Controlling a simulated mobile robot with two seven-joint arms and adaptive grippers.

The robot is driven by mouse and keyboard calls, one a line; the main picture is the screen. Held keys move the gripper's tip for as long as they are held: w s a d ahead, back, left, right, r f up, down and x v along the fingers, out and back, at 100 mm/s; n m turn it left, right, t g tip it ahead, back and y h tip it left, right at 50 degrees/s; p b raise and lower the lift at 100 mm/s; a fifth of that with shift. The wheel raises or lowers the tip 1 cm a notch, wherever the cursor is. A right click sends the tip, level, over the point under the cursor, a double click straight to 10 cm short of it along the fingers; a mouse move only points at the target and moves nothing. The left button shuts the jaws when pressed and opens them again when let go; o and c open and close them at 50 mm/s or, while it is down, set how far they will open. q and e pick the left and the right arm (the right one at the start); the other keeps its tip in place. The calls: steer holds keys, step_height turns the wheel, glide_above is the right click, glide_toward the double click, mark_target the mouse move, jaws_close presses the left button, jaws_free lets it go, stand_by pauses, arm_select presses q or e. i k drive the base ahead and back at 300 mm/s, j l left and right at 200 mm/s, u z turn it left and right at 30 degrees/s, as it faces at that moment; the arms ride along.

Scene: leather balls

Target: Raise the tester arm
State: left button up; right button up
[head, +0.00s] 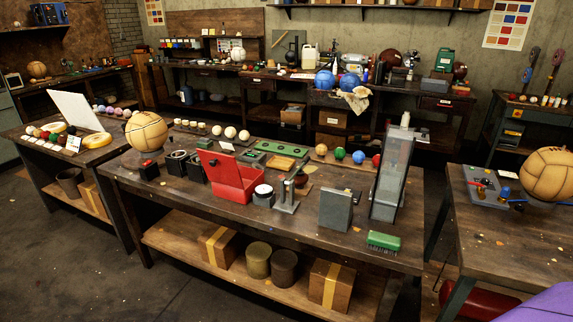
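A small grey metal stand (287,192) with an upright post and a flat base stands on the middle workbench (150,188). It looks like the tester, but its arm is too small to make out, so I cannot tell whether it is raised or lowered. A tall, tilted grey device (390,180) with a clear front stands to its right. I cannot rule out that this is the tester. Neither of my grippers is in view.
Around the stand are a red open box (232,185), a white-topped dark tin (263,195), a grey block (335,210) and a green brush (383,241). A leather ball (146,131) sits at left. Dark floor (60,260) is clear at front left.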

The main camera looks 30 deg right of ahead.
mark_target(299, 170)
steer(key=i+z, duration=0.15)
steer(key=z, duration=0.4)
steer(key=i+j+z, duration=0.6)
steer(key=j, duration=0.35)
steer(key=i, duration=0.05)
